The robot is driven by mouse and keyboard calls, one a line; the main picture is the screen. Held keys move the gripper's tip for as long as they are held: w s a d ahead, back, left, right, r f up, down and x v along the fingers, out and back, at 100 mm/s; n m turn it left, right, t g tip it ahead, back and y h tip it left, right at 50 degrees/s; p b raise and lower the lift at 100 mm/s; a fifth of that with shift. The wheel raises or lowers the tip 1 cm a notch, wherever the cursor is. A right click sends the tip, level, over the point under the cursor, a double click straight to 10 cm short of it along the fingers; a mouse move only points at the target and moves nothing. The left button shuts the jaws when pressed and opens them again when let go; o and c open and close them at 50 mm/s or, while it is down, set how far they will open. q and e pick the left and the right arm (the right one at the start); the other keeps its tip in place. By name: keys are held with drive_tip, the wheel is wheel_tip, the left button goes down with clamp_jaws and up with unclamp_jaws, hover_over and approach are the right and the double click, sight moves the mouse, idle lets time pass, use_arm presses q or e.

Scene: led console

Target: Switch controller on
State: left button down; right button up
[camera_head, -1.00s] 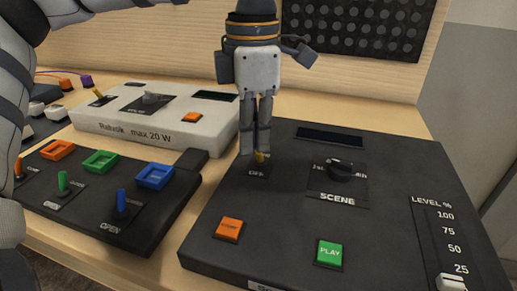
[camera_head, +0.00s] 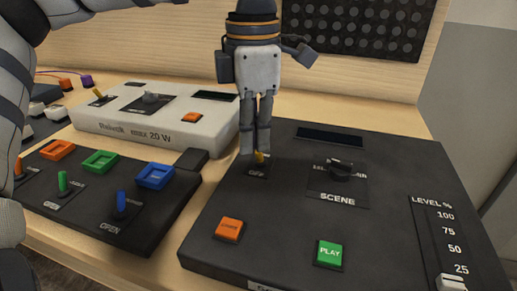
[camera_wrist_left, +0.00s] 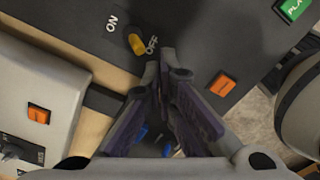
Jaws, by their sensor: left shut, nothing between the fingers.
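The controller (camera_head: 290,225) is a dark console box on the right of the table. Its yellow toggle switch (camera_head: 260,158) sits near the far left corner, above an OFF label; in the left wrist view the yellow toggle (camera_wrist_left: 136,44) lies between ON and OFF, tipped toward the OFF side. My left gripper (camera_head: 255,150) is shut and empty, pointing down, its tips right at the toggle and partly hiding it in the head view. In the left wrist view the fingertips (camera_wrist_left: 160,62) are just beside the OFF label. I cannot tell whether they touch the toggle. My right gripper is not in view.
The controller also carries a SCENE knob (camera_head: 340,170), an orange button (camera_head: 229,229), a green PLAY button (camera_head: 329,252) and a level slider (camera_head: 452,282). A white power box (camera_head: 130,128) and a dark panel with coloured switches (camera_head: 150,215) stand to the left.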

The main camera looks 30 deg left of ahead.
sight(256, 174)
use_arm(q)
drive_tip(key=shift+f, duration=0.25)
drive_tip(key=shift+f, duration=1.25)
drive_tip(key=shift+w+a, duration=0.15)
drive_tip(key=shift+w, duration=0.4)
drive_tip(key=shift+w+a, duration=0.1)
drive_tip(key=shift+w, duration=0.4)
wheel_tip(256, 174, up, 7)
drive_tip(key=shift+s, duration=0.45)
